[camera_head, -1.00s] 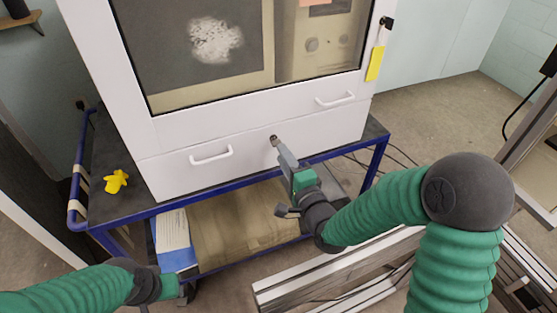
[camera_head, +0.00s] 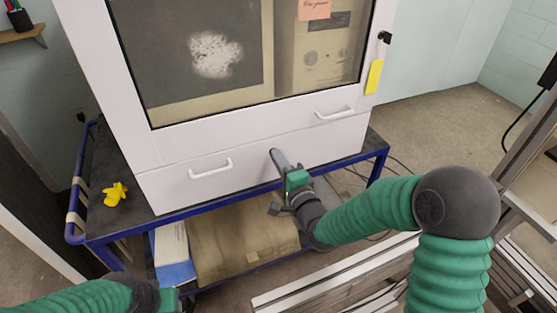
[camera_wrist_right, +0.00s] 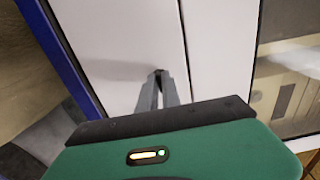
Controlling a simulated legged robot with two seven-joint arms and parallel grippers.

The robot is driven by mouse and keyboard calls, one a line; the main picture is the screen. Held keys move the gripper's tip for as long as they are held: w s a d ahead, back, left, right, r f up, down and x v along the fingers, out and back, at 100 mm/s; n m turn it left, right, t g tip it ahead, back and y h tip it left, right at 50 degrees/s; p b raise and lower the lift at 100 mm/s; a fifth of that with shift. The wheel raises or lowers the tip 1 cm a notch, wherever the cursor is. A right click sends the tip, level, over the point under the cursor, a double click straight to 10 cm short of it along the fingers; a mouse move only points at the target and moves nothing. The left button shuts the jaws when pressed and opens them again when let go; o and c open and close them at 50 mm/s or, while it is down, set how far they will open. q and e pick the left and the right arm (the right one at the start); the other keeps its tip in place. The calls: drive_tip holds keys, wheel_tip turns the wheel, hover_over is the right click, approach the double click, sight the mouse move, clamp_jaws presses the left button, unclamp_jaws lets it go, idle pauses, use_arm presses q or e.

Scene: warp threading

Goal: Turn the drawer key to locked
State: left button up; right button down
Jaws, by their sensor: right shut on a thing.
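The white drawer front (camera_head: 240,172) spans the lower part of the white cabinet, with a white handle (camera_head: 211,168) on its left part. My right gripper (camera_head: 275,155) reaches the drawer front right of this handle. In the right wrist view its two fingers (camera_wrist_right: 159,80) meet on a small dark piece at the white face, apparently the key, mostly hidden between the fingertips. Which way the key is turned cannot be made out. My left arm (camera_head: 130,297) is at the bottom left; its fingertips are cut off by the frame's edge.
The cabinet stands on a blue-framed cart (camera_head: 100,215). A yellow figure (camera_head: 115,194) lies on the cart's left end. A second handle (camera_head: 335,113) is above right. A yellow tag (camera_head: 374,76) hangs at the cabinet's right edge. Aluminium rails (camera_head: 340,270) lie below my right arm.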

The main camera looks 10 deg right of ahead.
drive_tip(key=shift+f+n, duration=0.15)
drive_tip(key=shift+n, duration=0.15)
drive_tip(key=shift+s+f+n+b, duration=0.1)
drive_tip(key=shift+n+b, duration=1.25)
drive_tip(key=shift+n, duration=3)
drive_tip(key=shift+s+f+n+b, duration=0.1)
drive_tip(key=shift+n+b, duration=1.25)
drive_tip(key=shift+n, duration=3)
drive_tip(key=c, duration=1.6)
unclamp_jaws()
drive_tip(key=shift+w, duration=0.2)
drive_tip(key=shift+r, duration=0.2)
drive_tip(key=shift+s, duration=0.1)
